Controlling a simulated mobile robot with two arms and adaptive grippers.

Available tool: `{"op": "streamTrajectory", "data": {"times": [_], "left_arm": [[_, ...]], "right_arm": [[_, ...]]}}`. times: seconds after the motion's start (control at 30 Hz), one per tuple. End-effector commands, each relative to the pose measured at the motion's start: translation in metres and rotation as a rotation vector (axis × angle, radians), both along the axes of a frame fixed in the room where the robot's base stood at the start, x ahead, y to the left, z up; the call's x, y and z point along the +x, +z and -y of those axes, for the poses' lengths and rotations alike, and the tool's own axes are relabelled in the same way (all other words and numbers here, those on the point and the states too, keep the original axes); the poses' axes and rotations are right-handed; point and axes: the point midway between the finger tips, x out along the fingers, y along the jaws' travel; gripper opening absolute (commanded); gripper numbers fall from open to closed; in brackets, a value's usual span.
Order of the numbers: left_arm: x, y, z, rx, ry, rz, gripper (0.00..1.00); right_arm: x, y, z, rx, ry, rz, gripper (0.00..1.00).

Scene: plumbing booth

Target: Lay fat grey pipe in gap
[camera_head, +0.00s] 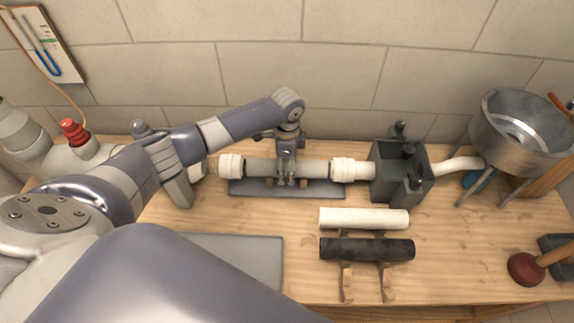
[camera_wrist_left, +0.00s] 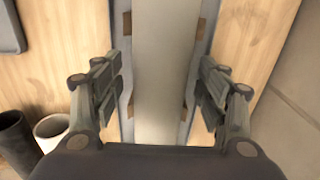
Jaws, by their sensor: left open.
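The fat grey pipe (camera_head: 318,169) lies level in the gap between the left white collar (camera_head: 231,166) and the right white collar (camera_head: 346,169), in line with both. My left gripper (camera_head: 287,181) is over the pipe's middle, pointing down. In the left wrist view, its fingers (camera_wrist_left: 160,88) are open, one on each side of the grey pipe (camera_wrist_left: 164,50), with a visible space between each finger and the pipe. The pipe's middle is partly hidden by the gripper in the head view. My right gripper is not in view.
A white pipe (camera_head: 364,218) and a black pipe (camera_head: 366,249) lie on wooden supports in front. A dark grey box (camera_head: 389,172) and a metal basin (camera_head: 518,135) stand to the right. A grey mat (camera_head: 240,189) lies under the gap. A plunger (camera_head: 527,269) is at far right.

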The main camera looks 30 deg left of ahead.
Motion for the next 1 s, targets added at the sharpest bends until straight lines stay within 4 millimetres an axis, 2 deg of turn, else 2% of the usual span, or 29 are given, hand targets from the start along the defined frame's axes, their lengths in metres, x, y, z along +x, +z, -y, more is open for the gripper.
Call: {"op": "streamTrajectory", "data": {"times": [0.17, 0.4, 0.6, 0.8, 1.0], "left_arm": [[0.002, 0.02, 0.0, -0.001, 0.001, 0.005, 0.67], [0.002, 0.071, 0.0, -0.001, 0.0, 0.007, 0.67], [0.001, 0.105, 0.0, 0.0, 0.001, 0.004, 0.67], [0.001, 0.119, 0.0, 0.0, 0.001, 0.001, 0.67], [0.001, 0.12, 0.0, 0.0, 0.001, 0.001, 0.67]], "right_arm": [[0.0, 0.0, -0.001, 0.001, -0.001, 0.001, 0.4], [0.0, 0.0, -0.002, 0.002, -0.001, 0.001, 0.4], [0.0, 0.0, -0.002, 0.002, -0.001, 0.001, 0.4], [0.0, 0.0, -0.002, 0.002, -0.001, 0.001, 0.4], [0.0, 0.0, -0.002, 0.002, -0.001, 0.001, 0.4]]}}
